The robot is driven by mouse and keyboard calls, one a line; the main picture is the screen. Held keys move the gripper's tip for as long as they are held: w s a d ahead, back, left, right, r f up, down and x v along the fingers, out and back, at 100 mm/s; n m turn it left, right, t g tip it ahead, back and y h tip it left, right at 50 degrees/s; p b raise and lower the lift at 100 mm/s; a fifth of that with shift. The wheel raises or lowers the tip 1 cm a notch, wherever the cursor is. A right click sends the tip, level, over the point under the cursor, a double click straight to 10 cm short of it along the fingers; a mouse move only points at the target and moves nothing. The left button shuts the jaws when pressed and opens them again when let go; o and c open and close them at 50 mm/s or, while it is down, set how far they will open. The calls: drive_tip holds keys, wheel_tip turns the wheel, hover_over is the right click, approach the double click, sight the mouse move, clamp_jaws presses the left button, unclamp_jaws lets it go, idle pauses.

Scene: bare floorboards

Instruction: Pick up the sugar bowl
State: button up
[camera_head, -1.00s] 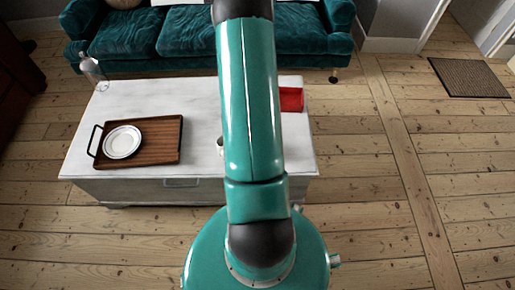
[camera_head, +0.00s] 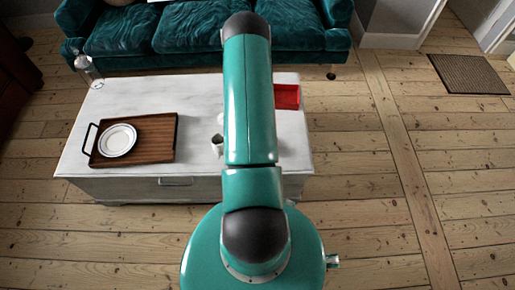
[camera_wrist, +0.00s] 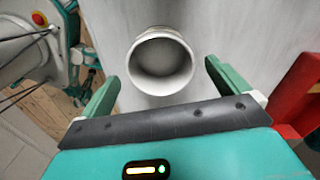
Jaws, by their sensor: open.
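A white round vessel (camera_wrist: 162,62), open at the top and likely the sugar bowl, stands on the pale table in the wrist view. My gripper (camera_wrist: 161,72) is open, with one green finger to each side of the vessel in the picture. I see no clear contact, and the height gap is hard to judge. In the head view a small white vessel (camera_head: 217,142) shows at the left edge of my arm, partly hidden; I cannot tell if it is the same one. My gripper is hidden behind the arm there.
Red also shows at the right of the wrist view (camera_wrist: 300,92). A teal sofa (camera_head: 190,30) stands behind.

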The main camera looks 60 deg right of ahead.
wheel_tip(320, 180, down, 5)
drive_tip(key=shift+f, duration=0.1)
idle(0.3)
drive_tip(key=c, duration=1.1)
